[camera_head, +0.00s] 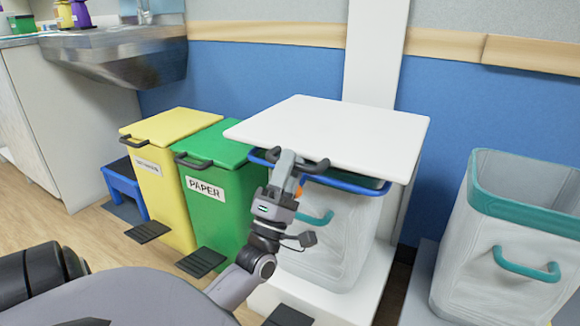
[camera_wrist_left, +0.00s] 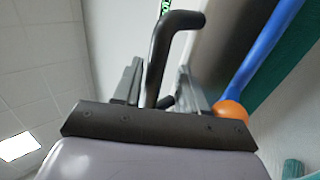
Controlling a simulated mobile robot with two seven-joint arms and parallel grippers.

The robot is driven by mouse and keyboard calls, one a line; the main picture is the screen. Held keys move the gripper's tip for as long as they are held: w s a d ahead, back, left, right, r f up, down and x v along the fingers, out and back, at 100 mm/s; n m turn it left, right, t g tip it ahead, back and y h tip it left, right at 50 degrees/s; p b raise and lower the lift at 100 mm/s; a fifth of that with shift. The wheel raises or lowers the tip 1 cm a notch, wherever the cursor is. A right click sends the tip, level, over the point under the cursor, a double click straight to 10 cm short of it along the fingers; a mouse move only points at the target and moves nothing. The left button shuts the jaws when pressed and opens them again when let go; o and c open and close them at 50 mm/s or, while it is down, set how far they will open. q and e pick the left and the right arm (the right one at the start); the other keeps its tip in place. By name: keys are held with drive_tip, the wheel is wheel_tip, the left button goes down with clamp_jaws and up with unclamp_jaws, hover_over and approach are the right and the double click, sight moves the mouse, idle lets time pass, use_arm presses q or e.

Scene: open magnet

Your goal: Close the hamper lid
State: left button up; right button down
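The white hamper lid (camera_head: 335,132) lies close to level over the hamper with the blue rim (camera_head: 345,183). A gap shows between the lid's front edge and the rim. The hamper's body (camera_head: 335,240) is pale with a teal front handle. My left gripper (camera_head: 290,170) is at the black handle on the lid's front edge. In the left wrist view the black handle (camera_wrist_left: 160,62) stands between the two fingers, with small gaps showing on both sides. The fingers look open around it. My right gripper is not in view.
A green paper bin (camera_head: 222,195) and a yellow bin (camera_head: 165,175) stand to the left. A second, open hamper (camera_head: 500,250) with a teal rim stands to the right. A white post (camera_head: 375,50) rises behind the lid. A metal sink (camera_head: 120,55) is at the back left.

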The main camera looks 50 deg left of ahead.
use_arm(q)
drive_tip(key=shift+s, duration=0.1)
drive_tip(key=shift+s+d+f, duration=0.1)
drive_tip(key=shift+s+f, duration=0.1)
drive_tip(key=shift+f, duration=0.05)
drive_tip(key=p+v, duration=0.1)
drive_tip(key=v, duration=0.5)
drive_tip(key=shift+f+y, duration=0.15)
drive_tip(key=shift+y, duration=0.15)
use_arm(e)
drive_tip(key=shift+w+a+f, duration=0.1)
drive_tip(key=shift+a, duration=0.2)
use_arm(q)
drive_tip(key=shift+s, duration=0.1)
